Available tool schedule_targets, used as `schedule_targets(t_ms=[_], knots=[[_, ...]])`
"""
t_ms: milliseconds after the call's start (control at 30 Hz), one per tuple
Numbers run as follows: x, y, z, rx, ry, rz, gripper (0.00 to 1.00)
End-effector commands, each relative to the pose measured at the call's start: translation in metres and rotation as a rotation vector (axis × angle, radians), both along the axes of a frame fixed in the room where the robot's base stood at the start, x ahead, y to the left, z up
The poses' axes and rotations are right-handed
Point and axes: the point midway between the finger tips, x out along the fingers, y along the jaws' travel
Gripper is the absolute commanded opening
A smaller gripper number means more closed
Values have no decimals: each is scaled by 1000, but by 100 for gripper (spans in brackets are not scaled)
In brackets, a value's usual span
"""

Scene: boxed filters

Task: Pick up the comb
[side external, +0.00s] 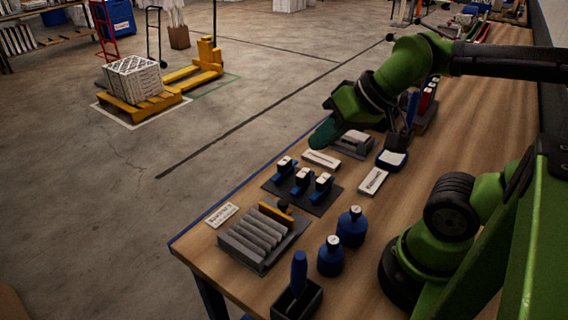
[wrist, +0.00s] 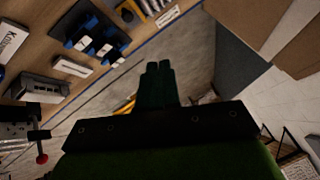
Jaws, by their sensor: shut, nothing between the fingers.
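I cannot make out a clear comb in either view. A grey slotted rack (side external: 240,257) near the table's front left corner holds several grey upright plates and one orange-brown piece (side external: 277,214) at its back; whether any of these is the comb I cannot tell. My gripper (side external: 322,136) is above the far left edge of the table, beyond the blue devices and apart from the rack. In the wrist view my gripper's dark green fingers (wrist: 157,68) are together, with nothing seen between them.
Blue devices (side external: 302,181) stand on a dark mat. Around them are white labelled boxes (side external: 321,159), a grey box (side external: 357,144), blue bottles (side external: 352,227) and a black holder (side external: 297,302) with a blue handle. A label plate (side external: 222,215) lies beside the rack. The right tabletop is mostly bare.

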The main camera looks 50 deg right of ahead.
Motion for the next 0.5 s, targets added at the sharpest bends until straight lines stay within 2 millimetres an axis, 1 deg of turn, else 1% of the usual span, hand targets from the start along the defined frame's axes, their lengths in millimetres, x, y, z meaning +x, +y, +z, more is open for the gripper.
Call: schedule_targets(t_ms=[33,300,500], knots=[[0,0,0,0,0,0,11],[0,0,0,0,0,0,52],[0,0,0,0,0,0,53]])
